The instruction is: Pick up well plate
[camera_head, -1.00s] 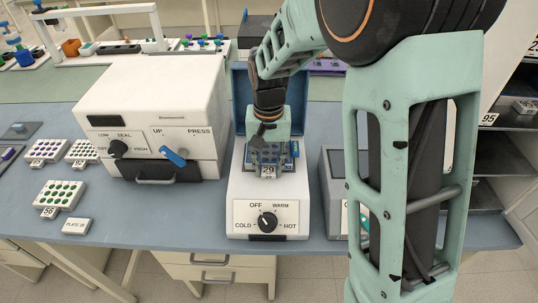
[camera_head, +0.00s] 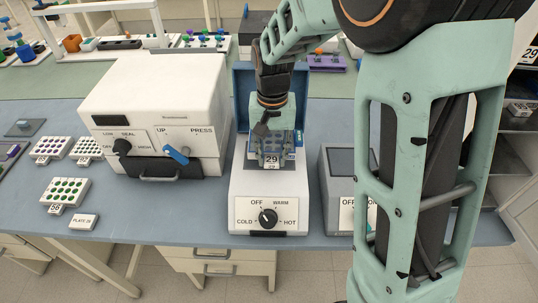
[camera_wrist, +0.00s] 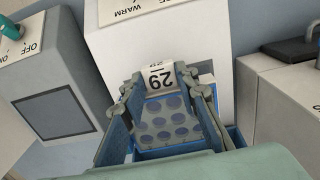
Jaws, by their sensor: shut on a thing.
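The well plate (camera_head: 284,143) has dark blue wells and a white tag reading 29 (camera_head: 271,161). It is above the white heating and cooling unit in the middle of the bench. My gripper (camera_head: 272,152) is shut on the plate from above, with its fingers along two sides. In the wrist view the plate (camera_wrist: 164,125) sits between the two fingers (camera_wrist: 165,95), its tag towards the unit's front. The plate appears raised off the unit's top, but the gap is hard to judge.
The white unit (camera_head: 264,190) has a dial (camera_head: 268,216) and an open blue lid (camera_head: 242,92) behind the plate. A large white sealer (camera_head: 160,105) stands at left, a grey box (camera_head: 342,165) close at right. Several numbered well plates (camera_head: 65,190) lie at far left.

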